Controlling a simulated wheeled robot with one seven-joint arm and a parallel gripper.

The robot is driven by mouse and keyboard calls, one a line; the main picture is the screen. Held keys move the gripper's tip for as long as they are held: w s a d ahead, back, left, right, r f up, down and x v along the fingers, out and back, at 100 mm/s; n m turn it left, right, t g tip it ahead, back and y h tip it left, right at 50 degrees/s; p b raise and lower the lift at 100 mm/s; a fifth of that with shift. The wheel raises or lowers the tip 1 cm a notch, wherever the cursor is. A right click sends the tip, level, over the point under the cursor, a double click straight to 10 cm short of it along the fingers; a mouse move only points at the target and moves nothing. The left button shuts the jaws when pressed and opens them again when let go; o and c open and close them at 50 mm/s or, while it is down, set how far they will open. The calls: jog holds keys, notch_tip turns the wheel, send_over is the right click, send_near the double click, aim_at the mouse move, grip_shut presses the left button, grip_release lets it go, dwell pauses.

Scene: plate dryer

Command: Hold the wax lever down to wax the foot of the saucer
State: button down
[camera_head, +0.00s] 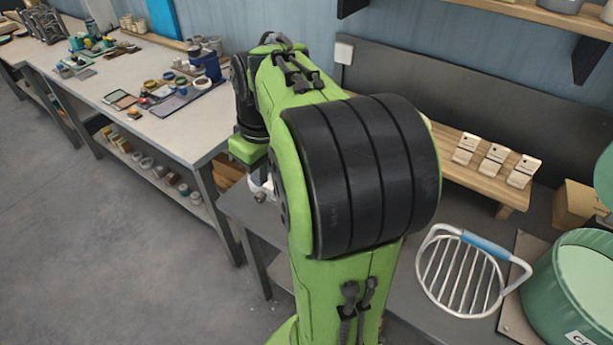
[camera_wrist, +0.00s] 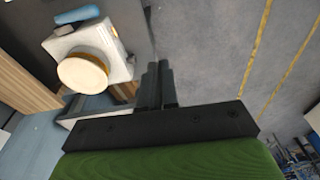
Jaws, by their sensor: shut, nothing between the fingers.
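In the wrist view a white box-like machine (camera_wrist: 112,40) stands on a dark surface at upper left. A blue lever grip (camera_wrist: 77,15) shows at its far end. A round cream disc with an orange-brown rim (camera_wrist: 82,75) is on the machine; I cannot tell whether it is the saucer or part of the machine. My gripper (camera_wrist: 158,72) is shut and empty, its fingers together to the right of the machine and apart from the blue lever grip. In the head view my arm hides the gripper and most of the machine.
In the head view a wire rack with a blue handle (camera_head: 485,246) and a green drum (camera_head: 575,290) stand at right. A wooden stand (camera_head: 470,180) holds several small cards. A long bench (camera_head: 170,130) with tools runs along the left. Open floor (camera_head: 110,240) lies at left.

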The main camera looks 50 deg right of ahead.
jog(key=s+d+f+y+p, duration=0.1)
jog(key=s+d+f, duration=0.1)
jog(key=d, duration=0.8)
jog(key=s+d+f+y+p, duration=0.2)
jog(key=d+f, duration=0.3)
jog(key=d, duration=0.6)
jog(key=shift+s+d+y, duration=0.2)
jog(key=shift+s+y, duration=0.1)
jog(key=shift+s, duration=0.4)
jog(key=b+x, duration=0.2)
jog(key=x, duration=1.2)
jog(key=shift+w+d, duration=0.1)
jog(key=shift+w, duration=0.1)
